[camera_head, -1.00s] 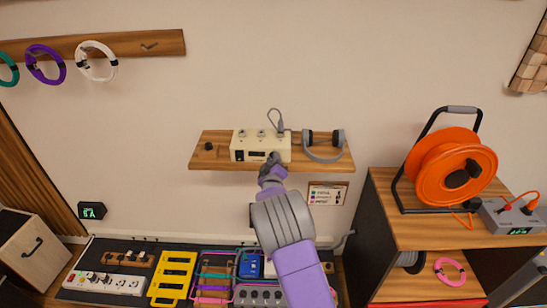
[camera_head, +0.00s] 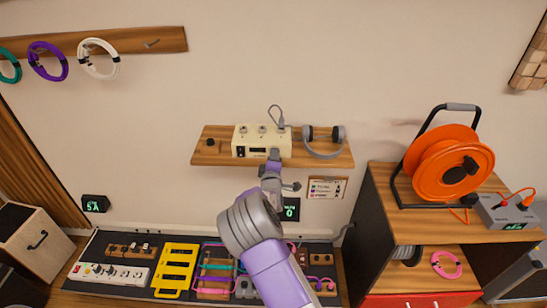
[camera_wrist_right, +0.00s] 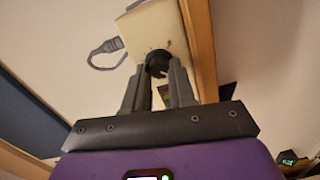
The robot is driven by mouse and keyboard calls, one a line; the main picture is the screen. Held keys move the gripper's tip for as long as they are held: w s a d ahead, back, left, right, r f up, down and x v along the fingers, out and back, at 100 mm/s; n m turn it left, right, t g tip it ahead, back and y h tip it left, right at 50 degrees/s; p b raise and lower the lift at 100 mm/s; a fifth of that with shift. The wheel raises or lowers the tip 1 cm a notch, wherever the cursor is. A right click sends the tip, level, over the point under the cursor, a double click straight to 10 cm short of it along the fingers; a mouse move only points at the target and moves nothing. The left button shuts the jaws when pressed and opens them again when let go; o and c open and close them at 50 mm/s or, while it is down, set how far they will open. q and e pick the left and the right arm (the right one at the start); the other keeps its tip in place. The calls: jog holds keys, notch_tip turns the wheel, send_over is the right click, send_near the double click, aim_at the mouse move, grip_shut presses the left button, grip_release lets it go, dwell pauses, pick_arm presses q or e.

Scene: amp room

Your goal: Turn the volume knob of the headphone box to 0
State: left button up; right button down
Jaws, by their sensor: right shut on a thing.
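The cream headphone box (camera_head: 250,142) sits on the wooden wall shelf, with a small dark display on its front. My right gripper (camera_head: 274,157) is at the right part of the box's front. The black volume knob (camera_wrist_right: 157,61) shows in the right wrist view between the fingertips of my right gripper (camera_wrist_right: 160,72), which is shut on it. In the head view the gripper hides the knob. A dark display (camera_head: 290,209) below the shelf shows a green 0, with small text above it. My left gripper is not in view.
Grey headphones (camera_head: 324,142) rest on the shelf (camera_head: 215,158) right of the box, and a small black item (camera_head: 211,143) lies left. A cable (camera_head: 278,115) rises from the box's top. A clipboard (camera_head: 326,187) hangs below. An orange cable reel (camera_head: 440,170) stands on the right cabinet.

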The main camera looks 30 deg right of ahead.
jog(key=shift+f, duration=0.1)
dwell(0.3)
jog(key=c, duration=0.9)
grip_release()
jog(key=shift+c, duration=0.2)
jog(key=shift+s, duration=0.1)
jog(key=v, duration=0.7)
jog(key=shift+s+p, duration=0.2)
jog(key=shift+p, duration=0.1)
jog(key=shift+a, duration=0.1)
